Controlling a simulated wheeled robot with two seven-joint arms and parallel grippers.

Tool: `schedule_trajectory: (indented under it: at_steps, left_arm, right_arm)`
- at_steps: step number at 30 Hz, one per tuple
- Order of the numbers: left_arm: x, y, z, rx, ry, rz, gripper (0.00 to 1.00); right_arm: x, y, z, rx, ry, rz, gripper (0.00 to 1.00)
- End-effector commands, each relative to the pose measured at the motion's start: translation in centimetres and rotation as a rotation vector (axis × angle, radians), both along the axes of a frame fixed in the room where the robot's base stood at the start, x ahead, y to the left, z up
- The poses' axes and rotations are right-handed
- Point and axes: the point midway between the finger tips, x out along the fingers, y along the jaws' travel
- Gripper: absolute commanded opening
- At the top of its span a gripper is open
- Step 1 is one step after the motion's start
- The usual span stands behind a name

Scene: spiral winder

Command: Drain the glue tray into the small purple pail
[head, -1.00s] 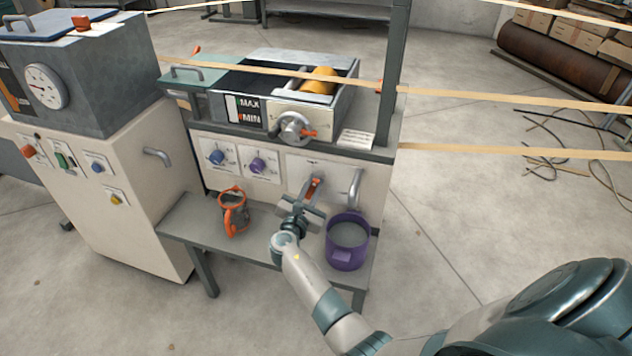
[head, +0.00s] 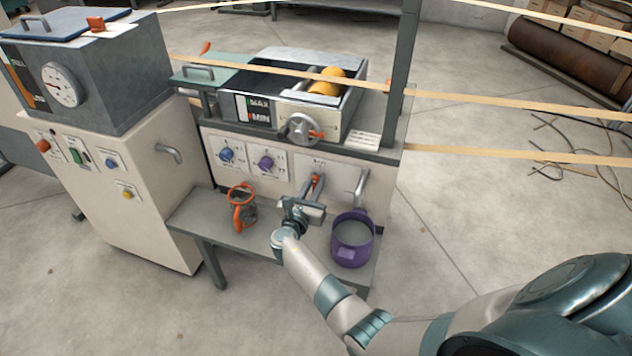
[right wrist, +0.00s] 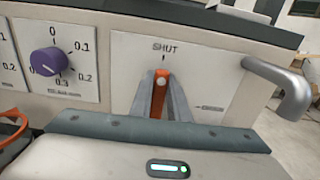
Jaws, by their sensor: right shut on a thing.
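The glue tray (head: 352,106) is a metal box on top of the bench machine, with a yellow roller (head: 332,86) in it and a MAX/MIN gauge on its front. Below it, an orange drain lever (right wrist: 161,92) points up at the SHUT mark on the panel. It also shows in the head view (head: 316,183). My right gripper (right wrist: 160,105) is shut on this lever. The drain spout (right wrist: 285,88) is to the right of the lever. The small purple pail (head: 352,252) stands upright on the shelf below the spout; its inside looks grey. My left gripper is not in view.
An orange-handled jug (head: 243,212) stands on the shelf (head: 205,220) left of my right gripper. Blue and purple knobs (head: 265,163) are on the panel. A grey cabinet with a dial (head: 62,85) stands at left. Pale bands (head: 510,103) stretch across the scene.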

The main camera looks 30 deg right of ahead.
Motion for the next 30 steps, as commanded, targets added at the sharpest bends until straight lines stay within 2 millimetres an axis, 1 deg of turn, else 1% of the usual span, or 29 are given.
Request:
schedule_trajectory:
  at_steps: [6,7,9,22,26,30]
  left_arm:
    - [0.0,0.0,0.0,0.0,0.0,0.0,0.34]
    - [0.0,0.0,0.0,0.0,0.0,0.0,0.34]
    - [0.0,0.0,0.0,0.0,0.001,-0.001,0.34]
    - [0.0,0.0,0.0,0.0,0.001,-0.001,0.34]
    - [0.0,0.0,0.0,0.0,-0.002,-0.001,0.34]
    - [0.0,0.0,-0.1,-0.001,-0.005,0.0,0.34]
  right_arm:
    - [0.0,0.0,0.0,-0.005,0.003,0.001,0.0]
    - [0.0,0.0,0.0,-0.005,0.003,0.001,0.2]
    - [0.0,0.0,0.0,-0.005,0.003,0.001,0.34]
    - [-0.2,0.3,0.0,-0.001,0.0,0.002,0.34]
    - [-0.8,1.1,0.0,-0.001,0.001,0.003,0.34]
    - [-2.1,2.5,0.0,0.0,0.0,0.002,0.34]
